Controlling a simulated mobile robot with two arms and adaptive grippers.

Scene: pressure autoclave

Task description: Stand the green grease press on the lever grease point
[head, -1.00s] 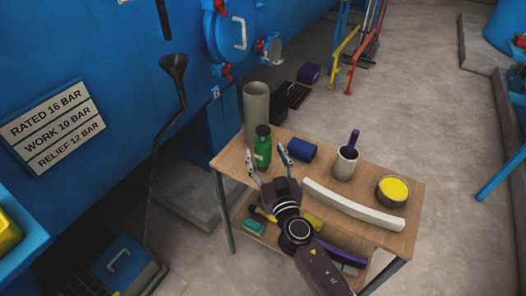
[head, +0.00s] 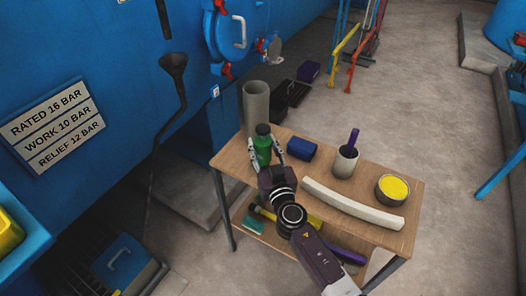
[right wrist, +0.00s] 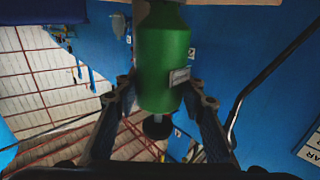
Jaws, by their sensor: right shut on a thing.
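The green grease press (head: 263,151), a green bottle shape with a dark cap, stands upright at the back left of the wooden table. My right gripper (head: 266,150) is shut on it, with one finger on each side. In the right wrist view the press (right wrist: 163,62) appears upside down between the fingers, with its dark cap and a small pale label showing. I cannot make out the lever grease point for certain in either view. My left gripper is not in view.
Behind the press stands a grey cylinder (head: 256,104). To its right on the table (head: 318,178) are a blue box (head: 302,148), a cup (head: 345,164), a curved white strip (head: 352,204) and a yellow-filled pot (head: 393,189). The blue autoclave door (head: 226,35) is beyond.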

